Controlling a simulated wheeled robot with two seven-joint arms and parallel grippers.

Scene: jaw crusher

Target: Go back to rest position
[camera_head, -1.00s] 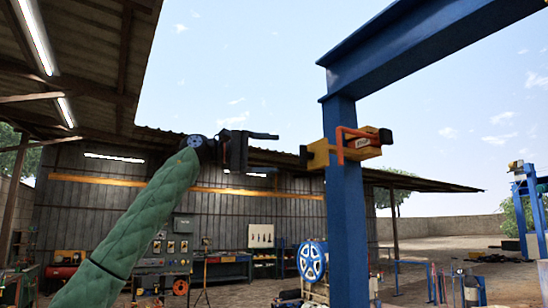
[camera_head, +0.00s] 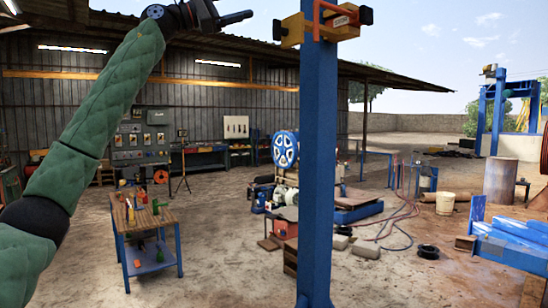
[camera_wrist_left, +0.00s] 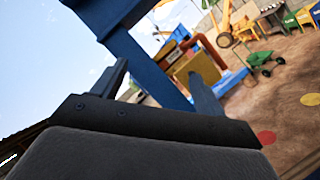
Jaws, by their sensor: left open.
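My left gripper (camera_head: 236,14) is at the top of the head view, on the green-sleeved arm. It is partly cut off by the picture edge. In the left wrist view its two fingers (camera_wrist_left: 162,86) stand apart with nothing held between them. A yellow box with an orange-red handle (camera_head: 331,20) is fixed on the blue post (camera_head: 318,150), to the right of the gripper and apart from it in the head view. The yellow box (camera_wrist_left: 198,70) also shows beyond the fingers in the wrist view. My right gripper is not in view.
A small work table (camera_head: 145,215) with bottles and tools stands at lower left. Behind are a tool wall and a blue wheel (camera_head: 285,150). The ground between table and post is mostly open.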

